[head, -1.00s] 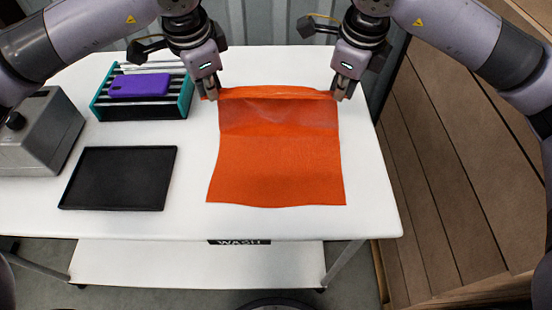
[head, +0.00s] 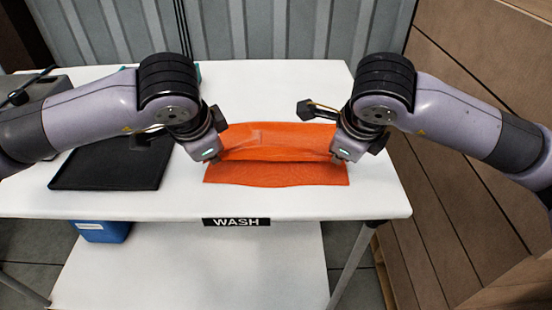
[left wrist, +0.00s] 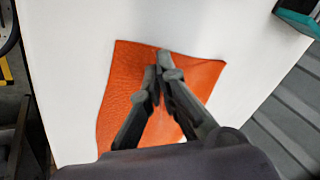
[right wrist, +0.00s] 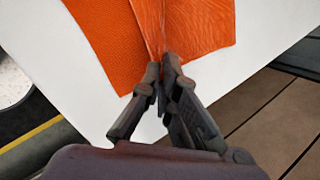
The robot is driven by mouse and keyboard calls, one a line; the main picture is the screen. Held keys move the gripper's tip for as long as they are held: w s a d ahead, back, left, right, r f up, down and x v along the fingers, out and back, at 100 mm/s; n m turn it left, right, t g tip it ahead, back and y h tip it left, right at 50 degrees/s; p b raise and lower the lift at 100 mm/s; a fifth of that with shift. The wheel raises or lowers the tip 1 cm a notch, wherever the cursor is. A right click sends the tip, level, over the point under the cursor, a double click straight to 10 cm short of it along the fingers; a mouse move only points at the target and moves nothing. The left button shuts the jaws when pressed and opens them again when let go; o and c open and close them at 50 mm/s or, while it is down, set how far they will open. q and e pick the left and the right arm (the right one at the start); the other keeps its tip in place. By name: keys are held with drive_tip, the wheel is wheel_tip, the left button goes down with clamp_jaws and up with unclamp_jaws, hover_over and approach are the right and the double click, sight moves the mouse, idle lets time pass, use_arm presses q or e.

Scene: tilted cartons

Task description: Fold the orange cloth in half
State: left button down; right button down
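The orange cloth (head: 280,172) lies on the white table, with its upper part lifted and drawn over the part nearer the front edge. My left gripper (head: 213,158) is at the left end of the lifted edge; in the left wrist view its fingertips (left wrist: 163,72) are closed together on the cloth (left wrist: 128,80). My right gripper (head: 338,157) is at the right end of the same edge; in the right wrist view its fingertips (right wrist: 162,75) pinch the cloth (right wrist: 200,25). The lifted edge hangs slightly above the lower layer. The cloth's middle is partly hidden by the fold.
A black tray (head: 110,172) lies left of the cloth, partly behind my left arm. A grey box-like device (head: 40,92) stands at the back left. A blue bin (head: 103,231) is below the table.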

use_arm(q)
drive_tip(key=shift+f, duration=0.45)
use_arm(e)
drive_tip(key=shift+f, duration=0.45)
